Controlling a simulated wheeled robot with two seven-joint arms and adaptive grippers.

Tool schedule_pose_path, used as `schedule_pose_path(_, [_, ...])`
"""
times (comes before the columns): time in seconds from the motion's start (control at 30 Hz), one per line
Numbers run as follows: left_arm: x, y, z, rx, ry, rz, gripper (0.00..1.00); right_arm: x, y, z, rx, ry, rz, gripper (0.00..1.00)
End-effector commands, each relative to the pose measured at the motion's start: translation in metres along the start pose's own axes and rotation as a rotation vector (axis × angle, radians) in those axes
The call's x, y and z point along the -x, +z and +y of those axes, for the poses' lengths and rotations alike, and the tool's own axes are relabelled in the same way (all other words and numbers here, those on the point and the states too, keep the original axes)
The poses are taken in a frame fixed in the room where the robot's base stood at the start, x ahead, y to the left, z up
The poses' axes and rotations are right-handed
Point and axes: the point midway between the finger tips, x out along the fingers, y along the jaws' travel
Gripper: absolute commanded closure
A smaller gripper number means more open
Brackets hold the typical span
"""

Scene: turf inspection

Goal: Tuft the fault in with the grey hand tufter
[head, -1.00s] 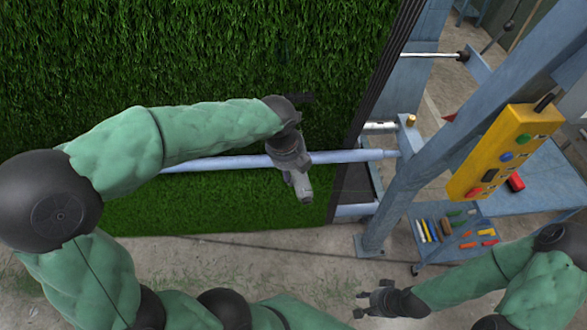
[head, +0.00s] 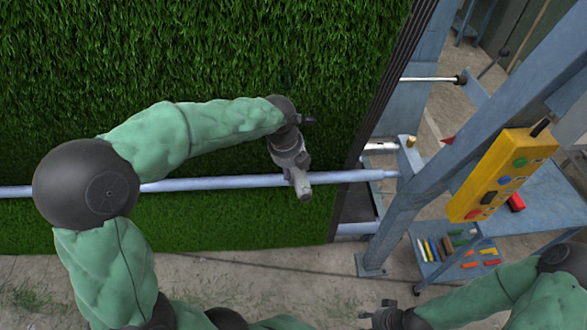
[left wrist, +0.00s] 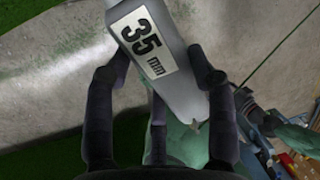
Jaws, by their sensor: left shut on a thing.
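My left gripper (head: 294,165) is shut on the grey hand tufter (head: 303,186), in front of the hanging green turf (head: 240,60). The tufter's end sticks out below the gripper, over the pale blue bar. In the left wrist view the tufter (left wrist: 155,55) lies between the fingers (left wrist: 160,85), with a white "35 mm" label facing the camera. I cannot make out the fault in the turf; the arm covers part of the sheet. My right gripper (head: 378,315) is low in the head view, partly cut off, apparently open and empty.
A pale blue bar (head: 220,183) crosses the turf's front. A blue steel frame (head: 400,215) stands at its right edge, with a yellow button box (head: 503,175). A blue trolley (head: 440,272) holds several coloured tools at lower right. The concrete floor (head: 290,262) below the turf is clear.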

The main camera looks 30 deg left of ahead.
Motion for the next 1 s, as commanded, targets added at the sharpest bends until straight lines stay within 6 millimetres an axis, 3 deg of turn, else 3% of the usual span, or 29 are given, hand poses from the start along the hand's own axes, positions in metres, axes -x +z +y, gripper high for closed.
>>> schedule_pose_path(1.0, [0.0025, 0.0053, -0.0013, 0.001, -0.002, -0.003, 0.89, 0.0029, 0.0002, -0.0010, 0.000, 0.000, 0.000, 0.60])
